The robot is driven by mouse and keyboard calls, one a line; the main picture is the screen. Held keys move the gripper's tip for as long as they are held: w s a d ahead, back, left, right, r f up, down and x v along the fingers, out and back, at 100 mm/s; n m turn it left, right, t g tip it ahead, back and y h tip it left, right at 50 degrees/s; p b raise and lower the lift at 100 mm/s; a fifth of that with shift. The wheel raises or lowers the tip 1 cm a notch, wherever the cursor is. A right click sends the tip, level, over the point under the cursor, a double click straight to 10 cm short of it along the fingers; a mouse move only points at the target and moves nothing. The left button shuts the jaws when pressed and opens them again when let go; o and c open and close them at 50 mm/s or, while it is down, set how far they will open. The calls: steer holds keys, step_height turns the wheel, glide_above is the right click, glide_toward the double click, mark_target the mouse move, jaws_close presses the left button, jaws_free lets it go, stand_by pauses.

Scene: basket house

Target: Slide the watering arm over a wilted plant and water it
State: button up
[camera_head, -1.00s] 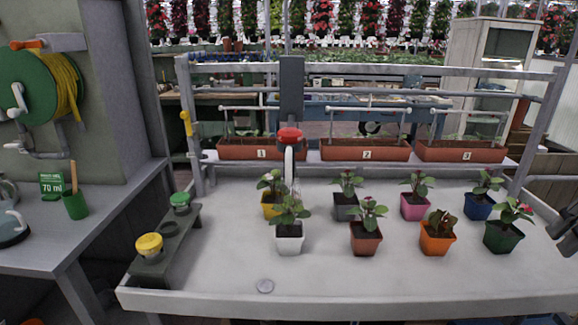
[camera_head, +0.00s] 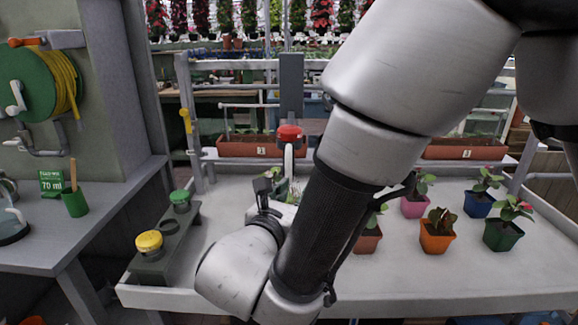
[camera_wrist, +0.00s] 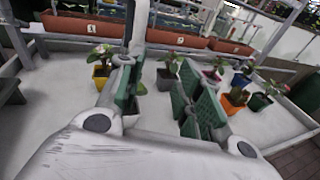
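The watering arm (camera_head: 289,142) hangs from a grey carriage on the rail at the back of the bench, with a red cap on top. Its pale pipe (camera_wrist: 139,28) rises beside my left finger in the wrist view. The wilted plant, brownish and drooping, is in an orange pot (camera_head: 436,242) at the right of the head view; the pot (camera_wrist: 232,106) is also beyond my right finger in the wrist view. My gripper (camera_wrist: 160,100) is open with green pads spread apart and nothing visibly held. In the head view my arm hides part of it.
Other pots include yellow (camera_wrist: 101,82), magenta (camera_head: 414,208), blue (camera_head: 478,207) and dark green (camera_head: 502,237). A rack (camera_head: 160,258) with yellow- and green-lidded jars stands at left. Numbered brown planters (camera_head: 240,149) line the back.

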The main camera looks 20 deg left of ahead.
mark_target(287, 167)
steer(key=w+a+r, duration=0.1)
steer(key=w, duration=0.1)
steer(key=w+a+r+n+t+y, duration=0.1)
steer(key=w, duration=0.1)
steer(key=w+a+r+n, duration=0.1)
steer(key=w, duration=0.2)
steer(key=shift+y, duration=0.4)
jaws_close()
